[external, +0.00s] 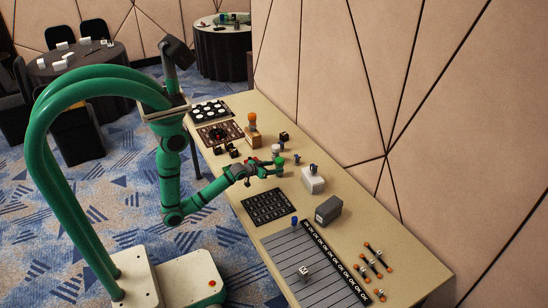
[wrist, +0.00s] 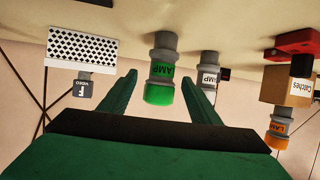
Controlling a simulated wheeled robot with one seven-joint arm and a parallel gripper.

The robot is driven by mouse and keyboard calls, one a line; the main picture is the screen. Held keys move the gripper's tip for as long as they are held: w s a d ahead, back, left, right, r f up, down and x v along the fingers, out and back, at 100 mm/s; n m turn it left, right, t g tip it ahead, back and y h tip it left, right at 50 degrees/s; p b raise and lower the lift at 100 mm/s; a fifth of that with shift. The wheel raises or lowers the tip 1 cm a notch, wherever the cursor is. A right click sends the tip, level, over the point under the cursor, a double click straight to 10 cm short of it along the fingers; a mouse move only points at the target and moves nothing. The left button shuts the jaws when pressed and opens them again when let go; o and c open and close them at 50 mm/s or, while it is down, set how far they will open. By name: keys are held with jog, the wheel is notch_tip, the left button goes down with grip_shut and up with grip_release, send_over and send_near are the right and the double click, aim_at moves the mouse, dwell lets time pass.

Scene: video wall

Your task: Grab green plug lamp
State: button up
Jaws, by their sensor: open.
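The green plug lamp (wrist: 160,72) has a grey body with a LAMP label and a green cap. The wrist view shows the table at the top, so the lamp appears upside down. It stands upright on the table in the external view (external: 279,161). My gripper (wrist: 160,88) is open, with a green finger to either side of the lamp in the picture and visible gaps between. I cannot tell whether the fingertips reach around it or stop just short. In the external view my gripper (external: 264,168) is low over the table, at the lamp's left.
A white LAMP plug (wrist: 208,72) stands close beside one finger. An orange lamp (wrist: 277,134) is by a Catches box (wrist: 288,86). A white perforated box with a grey VIDEO plug (wrist: 82,88) is on the other side. A black keypad panel (external: 268,206) lies nearer on the table.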

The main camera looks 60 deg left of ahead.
aim_at(277, 165)
jog(key=shift+x, duration=2.6)
jog(key=shift+a, duration=0.1)
jog(key=c, duration=1)
